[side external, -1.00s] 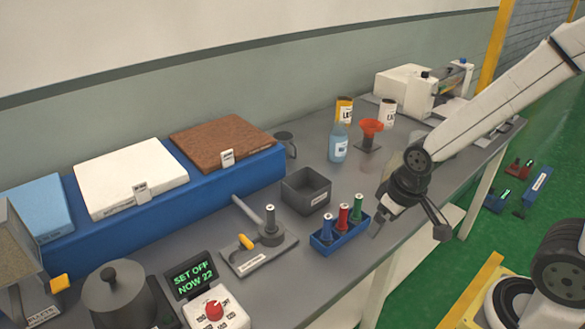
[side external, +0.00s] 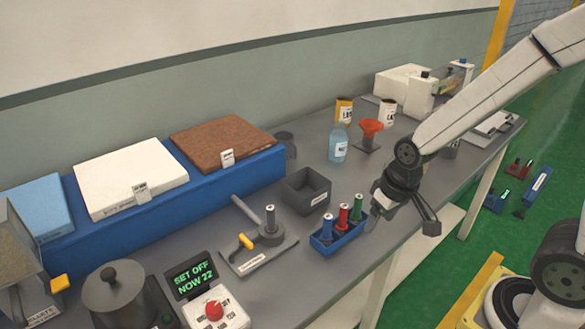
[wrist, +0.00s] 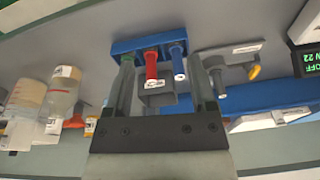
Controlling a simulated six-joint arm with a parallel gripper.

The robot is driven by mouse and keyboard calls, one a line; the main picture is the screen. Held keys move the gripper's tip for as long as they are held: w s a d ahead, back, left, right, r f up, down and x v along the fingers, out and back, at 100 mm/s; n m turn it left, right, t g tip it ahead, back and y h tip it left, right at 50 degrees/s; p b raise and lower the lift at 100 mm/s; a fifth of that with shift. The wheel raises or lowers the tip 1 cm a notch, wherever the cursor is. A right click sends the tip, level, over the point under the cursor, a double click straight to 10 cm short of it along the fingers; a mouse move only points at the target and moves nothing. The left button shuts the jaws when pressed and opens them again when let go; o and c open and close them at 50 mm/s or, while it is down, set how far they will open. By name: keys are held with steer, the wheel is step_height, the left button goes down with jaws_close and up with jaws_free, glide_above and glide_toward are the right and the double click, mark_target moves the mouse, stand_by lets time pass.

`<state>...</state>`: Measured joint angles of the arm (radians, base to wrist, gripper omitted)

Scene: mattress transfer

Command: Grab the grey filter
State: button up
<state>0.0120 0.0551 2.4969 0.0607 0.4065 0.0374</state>
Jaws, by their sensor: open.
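A grey cylinder (side external: 270,219), which looks like the grey filter, stands upright on a grey plate with a yellow-handled lever (side external: 246,241). It also shows in the wrist view (wrist: 217,80), right of my right finger. My gripper (side external: 402,216) is open and empty, above the bench's front edge, to the right of the blue rack (side external: 326,248) and well apart from the grey cylinder. In the wrist view my open fingers (wrist: 160,75) frame a red cylinder (wrist: 151,66) and a blue one (wrist: 178,63). The left finger partly hides the green one (wrist: 127,62).
The rack holds blue, red and green cylinders between my gripper and the grey one. A grey bin (side external: 292,196) stands behind the rack. A dial box (side external: 218,312) is at the front left.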

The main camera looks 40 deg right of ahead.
steer(key=w+a+f+m+g+y, duration=0.1)
steer(key=w+m+g+y, duration=0.15)
steer(key=w+m, duration=0.3)
steer(key=w+a+f+m+g+y, duration=0.1)
steer(key=w+a+f+m+y, duration=0.1)
steer(key=w+m+y, duration=0.3)
steer(key=m+t+y, duration=0.1)
steer(key=m+y, duration=0.5)
glide_toward(271, 228)
step_height(271, 228, up, 4)
steer(key=a, duration=0.2)
steer(key=shift+w+f+x, duration=0.1)
steer(key=shift+w+x, duration=0.1)
steer(key=shift+x, duration=1.6)
steer(key=shift+w+f+x, duration=0.1)
steer(key=shift+w+x, duration=0.05)
steer(key=shift+x, duration=1.7)
steer(key=shift+d, duration=0.1)
jaws_close()
